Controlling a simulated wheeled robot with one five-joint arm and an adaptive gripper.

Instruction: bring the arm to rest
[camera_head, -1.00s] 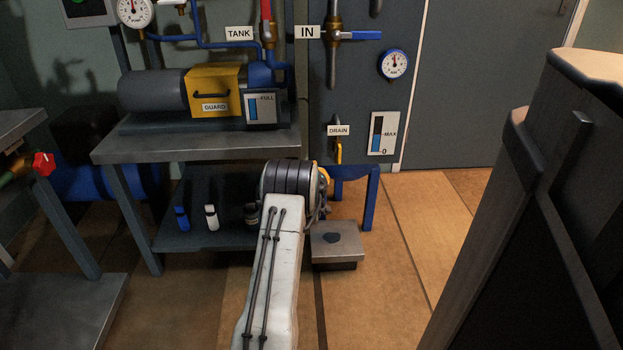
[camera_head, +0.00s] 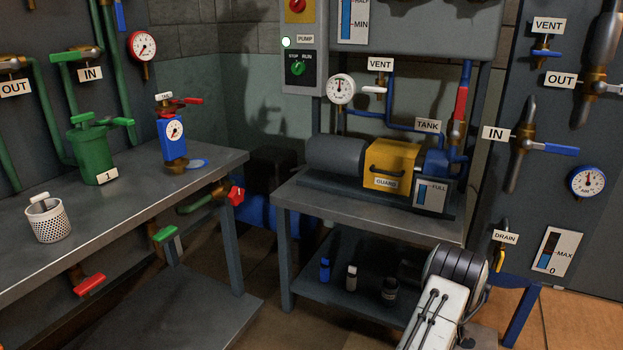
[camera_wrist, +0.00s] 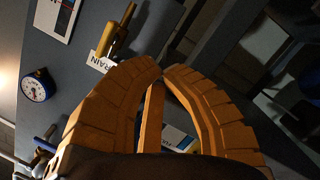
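My gripper (camera_wrist: 161,70) shows in the wrist view as two ribbed orange fingers. Their tips come together and I see nothing held between them. My arm shows in the head view at the lower right, a white link ending in a dark ribbed joint, in front of the pump table. The gripper itself is hidden behind that joint there. In the wrist view the drain valve (camera_wrist: 116,38) with its yellow handle and the DRAIN label (camera_wrist: 102,68) lie beyond the fingertips. Whether the fingers touch anything cannot be told.
The pump table (camera_head: 400,222) carries a yellow guard (camera_head: 391,165); small bottles stand on its lower shelf. A grey panel (camera_head: 560,110) with valves and a gauge (camera_head: 587,181) is at the right. A left bench (camera_head: 110,215) holds a green strainer (camera_head: 92,150) and a perforated basket (camera_head: 46,222).

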